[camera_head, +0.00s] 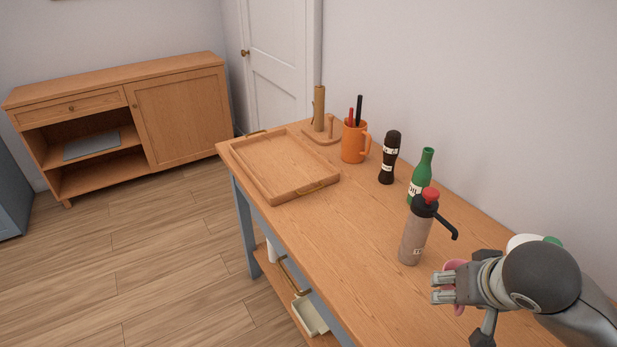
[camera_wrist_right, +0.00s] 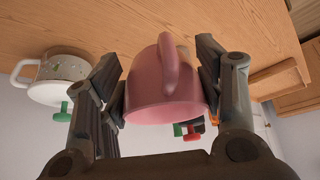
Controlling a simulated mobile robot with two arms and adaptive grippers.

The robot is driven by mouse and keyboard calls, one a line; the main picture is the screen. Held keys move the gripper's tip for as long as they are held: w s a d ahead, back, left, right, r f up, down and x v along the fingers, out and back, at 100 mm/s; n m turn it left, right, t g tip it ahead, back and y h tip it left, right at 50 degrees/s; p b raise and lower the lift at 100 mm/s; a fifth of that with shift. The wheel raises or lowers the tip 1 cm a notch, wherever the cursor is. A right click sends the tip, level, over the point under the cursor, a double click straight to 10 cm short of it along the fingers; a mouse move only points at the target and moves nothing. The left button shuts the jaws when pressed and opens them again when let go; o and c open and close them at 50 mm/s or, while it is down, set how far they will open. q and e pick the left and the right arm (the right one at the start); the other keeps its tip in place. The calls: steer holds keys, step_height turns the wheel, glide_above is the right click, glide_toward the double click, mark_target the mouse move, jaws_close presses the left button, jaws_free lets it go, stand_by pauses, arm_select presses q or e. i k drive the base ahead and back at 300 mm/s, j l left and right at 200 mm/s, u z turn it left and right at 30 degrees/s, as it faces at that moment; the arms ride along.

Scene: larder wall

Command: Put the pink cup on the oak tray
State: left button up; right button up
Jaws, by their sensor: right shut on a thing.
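The pink cup (camera_head: 459,264) is at the right of the head view, partly hidden by my right gripper (camera_head: 443,288). In the right wrist view the pink cup (camera_wrist_right: 160,85) sits between the two fingers of my right gripper (camera_wrist_right: 160,95), with its handle toward the camera. The gripper is shut on the cup. I cannot tell whether the cup touches the worktop. The oak tray (camera_head: 285,165) lies empty at the far left end of the worktop, well away from the cup. My left gripper is not in view.
On the worktop (camera_head: 350,225) stand a grey pump bottle (camera_head: 415,238), a green bottle (camera_head: 421,175), a dark mill (camera_head: 389,160), an orange mug (camera_head: 354,142) and a wooden stand (camera_head: 319,115). A white pot (camera_wrist_right: 60,72) is beside my right gripper. The worktop's front-left strip is clear.

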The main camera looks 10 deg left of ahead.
mark_target(293, 176)
steer(key=i+j, duration=0.35)
steer(key=j, duration=0.15)
steer(key=i+j+z, duration=0.1)
steer(key=i+j, duration=0.25)
steer(key=j, duration=0.15)
